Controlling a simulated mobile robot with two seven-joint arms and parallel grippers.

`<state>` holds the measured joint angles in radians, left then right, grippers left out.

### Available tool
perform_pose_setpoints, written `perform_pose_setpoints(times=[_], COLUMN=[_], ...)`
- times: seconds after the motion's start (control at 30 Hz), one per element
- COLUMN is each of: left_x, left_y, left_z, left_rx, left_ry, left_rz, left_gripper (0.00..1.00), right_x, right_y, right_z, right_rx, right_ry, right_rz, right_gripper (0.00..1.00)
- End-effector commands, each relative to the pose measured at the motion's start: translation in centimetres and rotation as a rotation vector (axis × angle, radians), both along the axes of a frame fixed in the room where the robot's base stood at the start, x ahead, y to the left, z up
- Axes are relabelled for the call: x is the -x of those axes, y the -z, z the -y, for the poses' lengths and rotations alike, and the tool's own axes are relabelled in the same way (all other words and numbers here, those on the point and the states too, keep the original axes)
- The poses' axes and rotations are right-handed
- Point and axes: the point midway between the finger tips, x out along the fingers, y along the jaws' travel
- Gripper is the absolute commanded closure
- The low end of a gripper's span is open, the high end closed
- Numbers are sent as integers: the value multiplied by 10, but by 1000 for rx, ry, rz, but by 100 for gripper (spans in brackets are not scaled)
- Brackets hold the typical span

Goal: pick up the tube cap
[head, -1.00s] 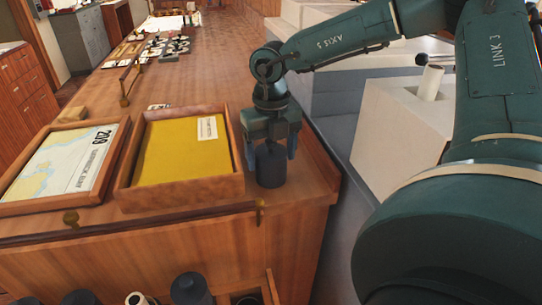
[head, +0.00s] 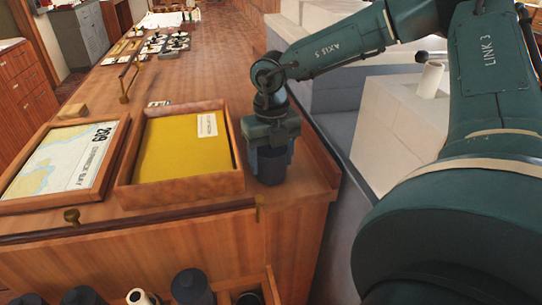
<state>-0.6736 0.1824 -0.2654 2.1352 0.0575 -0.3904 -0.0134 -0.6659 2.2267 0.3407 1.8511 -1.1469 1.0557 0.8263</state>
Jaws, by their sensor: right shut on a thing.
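The tube cap (head: 270,169) is a dark grey cylinder. It stands upright at the front right corner of the wooden counter, beside the tray with the yellow bottom. My right gripper (head: 271,158) points straight down over it, with its fingers on either side of the cap and shut on it. The cap's upper part is hidden by the gripper. I cannot tell whether its bottom touches the counter. My left gripper is not in view.
The wooden tray with a yellow bottom (head: 182,190) lies close left of my right gripper. A framed chart (head: 60,162) lies further left. Dark tubes (head: 191,288) stand in a rack below the counter's front edge. The counter (head: 190,85) is mostly clear behind the trays.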

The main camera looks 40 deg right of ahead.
Motion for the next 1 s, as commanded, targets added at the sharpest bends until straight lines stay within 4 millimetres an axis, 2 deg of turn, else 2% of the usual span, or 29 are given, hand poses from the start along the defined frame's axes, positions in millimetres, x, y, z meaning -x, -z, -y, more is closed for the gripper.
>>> perform_pose_setpoints(times=[0.17, 0.5, 0.6, 0.77, 1.0], left_x=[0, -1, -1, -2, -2], left_y=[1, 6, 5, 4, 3], left_z=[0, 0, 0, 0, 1], left_rx=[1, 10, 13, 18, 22], left_ry=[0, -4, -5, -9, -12], left_rz=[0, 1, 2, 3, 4], left_gripper=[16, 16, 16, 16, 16], right_x=[-1, -1, -1, -1, 0], right_y=[-10, -75, -89, -100, -101], right_z=[0, 0, 0, 0, 0], right_rx=[2, 2, 1, 0, 1], right_ry=[0, 1, 0, 0, 0], right_rz=[5, 6, 4, 1, 0], right_gripper=[61, 61, 61, 61, 61])
